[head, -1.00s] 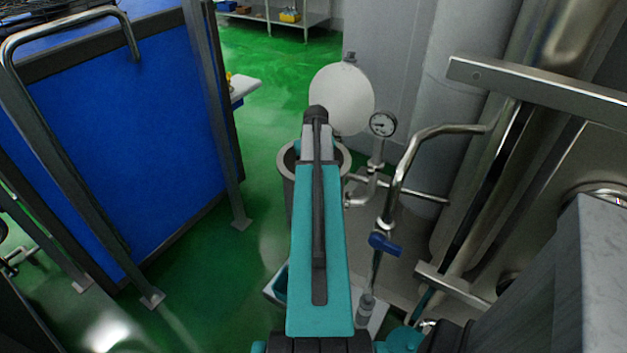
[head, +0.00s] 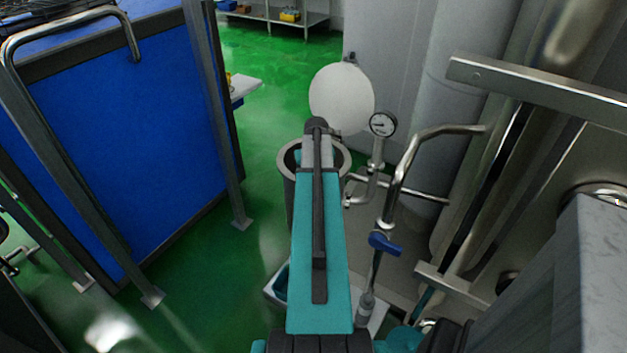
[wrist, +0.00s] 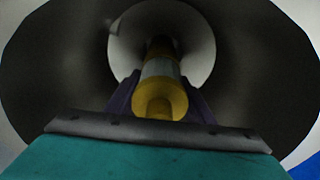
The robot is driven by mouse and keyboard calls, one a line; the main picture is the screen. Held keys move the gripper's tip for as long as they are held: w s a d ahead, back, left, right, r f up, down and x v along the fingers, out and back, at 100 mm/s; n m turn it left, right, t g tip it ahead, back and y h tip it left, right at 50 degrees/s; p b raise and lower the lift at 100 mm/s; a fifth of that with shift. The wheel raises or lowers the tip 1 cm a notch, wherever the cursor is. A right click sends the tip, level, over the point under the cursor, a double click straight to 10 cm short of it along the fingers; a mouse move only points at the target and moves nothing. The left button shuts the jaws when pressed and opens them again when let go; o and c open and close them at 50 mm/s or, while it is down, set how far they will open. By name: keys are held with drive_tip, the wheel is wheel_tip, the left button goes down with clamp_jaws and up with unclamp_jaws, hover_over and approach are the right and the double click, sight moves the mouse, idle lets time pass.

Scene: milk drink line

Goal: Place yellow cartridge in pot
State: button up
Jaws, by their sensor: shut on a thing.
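In the wrist view the yellow cartridge (wrist: 160,98), with a pale band around its middle, is held between the two dark fingers of my gripper (wrist: 160,85). The gripper is shut on it. The grey inner wall of the pot (wrist: 255,75) surrounds the cartridge and fingers, with a lighter round area beyond them. In the head view the open pot (head: 288,158) shows its pale rim behind my teal arm. The arm hides much of the pot, and the gripper and cartridge are hidden there. I cannot tell whether the cartridge touches the pot's bottom.
A round white lid (head: 341,98) stands raised behind the pot. A pressure gauge (head: 383,124), steel pipes (head: 405,165) and a blue valve handle (head: 384,244) are close on the right. A blue panel (head: 120,150) with steel posts stands left. Green floor (head: 262,130) is open between.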

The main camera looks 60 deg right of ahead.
drive_tip(key=shift+f, duration=0.1)
drive_tip(key=o, duration=1.3)
drive_tip(key=shift+s+a+r+b, duration=0.1)
drive_tip(key=shift+s+a+r, duration=0.1)
drive_tip(key=shift+r, duration=1.85)
drive_tip(key=shift+s+a+r+b, duration=0.1)
drive_tip(key=shift+s+a+r, duration=0.15)
drive_tip(key=shift+r, duration=1.75)
drive_tip(key=shift+s+a+r+b, duration=0.1)
drive_tip(key=shift+s+a+r, duration=0.1)
drive_tip(key=shift+r, duration=1.85)
